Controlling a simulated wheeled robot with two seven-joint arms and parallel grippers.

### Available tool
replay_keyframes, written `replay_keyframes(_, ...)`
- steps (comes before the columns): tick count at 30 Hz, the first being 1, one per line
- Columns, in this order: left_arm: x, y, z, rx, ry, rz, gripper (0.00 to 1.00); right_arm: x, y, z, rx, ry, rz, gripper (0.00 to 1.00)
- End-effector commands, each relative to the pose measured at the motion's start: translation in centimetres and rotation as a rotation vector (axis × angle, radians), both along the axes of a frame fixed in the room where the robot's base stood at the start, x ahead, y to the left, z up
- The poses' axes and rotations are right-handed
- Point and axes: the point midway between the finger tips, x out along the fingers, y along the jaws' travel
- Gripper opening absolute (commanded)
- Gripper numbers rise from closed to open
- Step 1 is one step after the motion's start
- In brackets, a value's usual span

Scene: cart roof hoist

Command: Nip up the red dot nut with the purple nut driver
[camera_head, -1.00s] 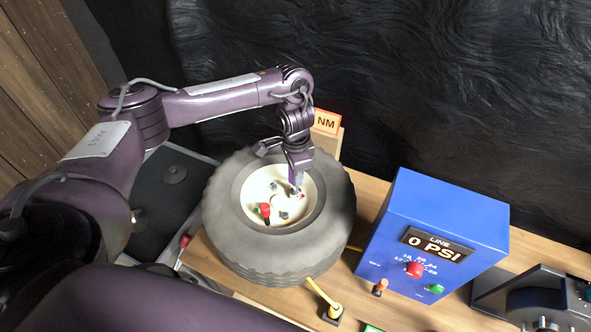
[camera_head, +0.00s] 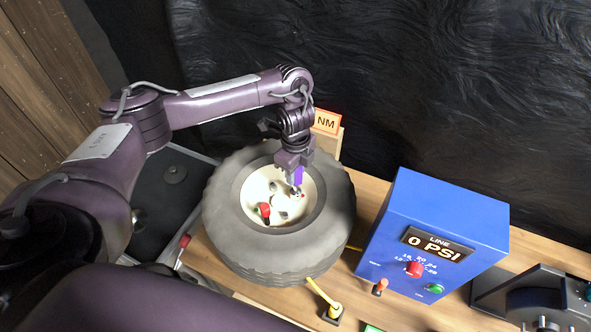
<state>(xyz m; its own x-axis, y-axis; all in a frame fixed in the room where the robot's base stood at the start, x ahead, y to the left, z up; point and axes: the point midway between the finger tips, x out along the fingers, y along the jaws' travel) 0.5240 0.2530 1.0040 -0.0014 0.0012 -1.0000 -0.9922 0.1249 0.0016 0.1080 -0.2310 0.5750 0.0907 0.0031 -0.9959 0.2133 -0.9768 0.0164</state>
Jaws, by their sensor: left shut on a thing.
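My left gripper (camera_head: 290,168) is above the upper right part of the wheel hub, pointing down. It is shut on the purple nut driver (camera_head: 298,176), whose purple side shows between the fingers. The driver's metal tip reaches down to the nut beside a small red dot (camera_head: 302,195) on the cream hub (camera_head: 256,191). Whether the tip is fully seated on the nut is too small to tell. The hub sits inside a grey tyre (camera_head: 232,247) lying flat on the bench. My right gripper does not show.
A red-topped part (camera_head: 265,209) stands on the hub's lower left. A blue box (camera_head: 450,215) reading 0 PSI stands to the right. An orange NM sign (camera_head: 326,122) is behind the tyre. A yellow hose (camera_head: 322,295) lies in front. A dark tray (camera_head: 160,200) is at left.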

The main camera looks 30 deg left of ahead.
Motion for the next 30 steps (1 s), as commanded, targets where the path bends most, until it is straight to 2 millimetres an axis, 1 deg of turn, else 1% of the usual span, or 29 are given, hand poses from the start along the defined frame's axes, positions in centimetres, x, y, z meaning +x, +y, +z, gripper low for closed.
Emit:
replay_keyframes(5,0.0,0.0,0.7,-0.001,-0.001,0.003,0.00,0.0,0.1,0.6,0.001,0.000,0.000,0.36)
replay_keyframes(25,0.1,0.0,4.8,-0.001,-0.002,0.006,0.00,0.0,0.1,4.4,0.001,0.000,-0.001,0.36)
replay_keyframes(30,0.2,0.0,5.6,0.000,-0.006,0.003,0.00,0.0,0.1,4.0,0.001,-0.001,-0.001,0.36)
